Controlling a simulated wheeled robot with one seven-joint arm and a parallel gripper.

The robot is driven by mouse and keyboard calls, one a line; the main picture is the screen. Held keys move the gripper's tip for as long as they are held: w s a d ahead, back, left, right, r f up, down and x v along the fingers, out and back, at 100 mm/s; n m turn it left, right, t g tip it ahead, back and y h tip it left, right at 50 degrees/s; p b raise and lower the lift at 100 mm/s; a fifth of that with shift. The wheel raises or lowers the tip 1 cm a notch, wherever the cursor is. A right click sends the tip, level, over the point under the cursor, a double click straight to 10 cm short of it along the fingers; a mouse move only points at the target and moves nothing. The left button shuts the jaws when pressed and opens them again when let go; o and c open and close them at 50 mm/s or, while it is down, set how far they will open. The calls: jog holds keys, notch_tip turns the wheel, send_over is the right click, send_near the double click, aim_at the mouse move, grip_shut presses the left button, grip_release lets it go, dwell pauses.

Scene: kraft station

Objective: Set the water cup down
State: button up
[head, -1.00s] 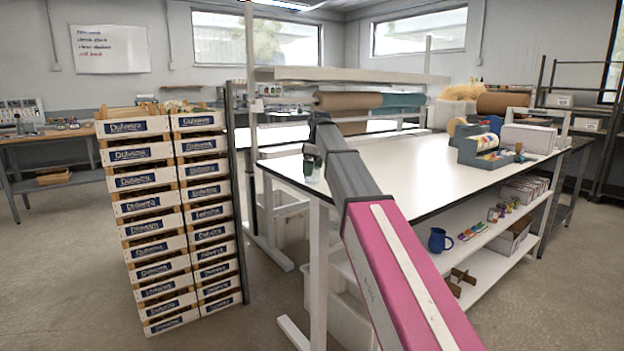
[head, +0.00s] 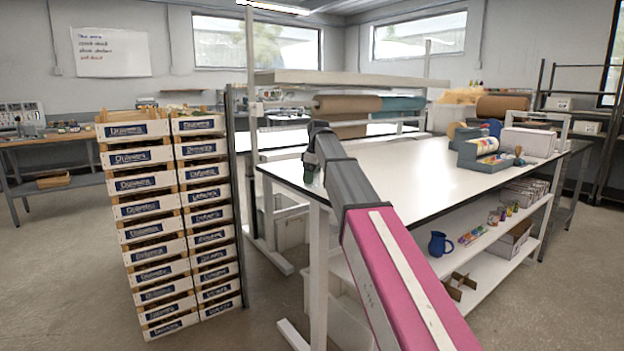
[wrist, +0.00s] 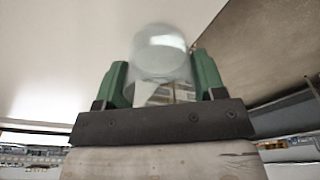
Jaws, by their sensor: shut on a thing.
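The water cup (wrist: 160,55) is a clear, see-through cup between the two green fingers of my gripper (wrist: 160,84) in the wrist view. My gripper is shut on it. In the head view my gripper (head: 311,172) is at the near left corner of the white table (head: 400,180), mostly hidden behind my grey arm. The cup itself is too small and too covered to make out there. I cannot tell whether its base touches the tabletop.
A blue-grey organizer (head: 483,155) and a white box (head: 527,141) stand on the table's right side. The middle of the tabletop is clear. A tall stack of labelled crates (head: 145,210) stands left of the table.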

jog(key=shift+r, duration=0.15)
jog(key=shift+r, duration=1.95)
jog(key=s+a+r, duration=0.5)
jog(key=a+r, duration=0.1)
jog(key=a, duration=0.4)
jog(key=shift+s+r, duration=0.3)
jog(key=shift+a, duration=0.1)
dwell(0.6)
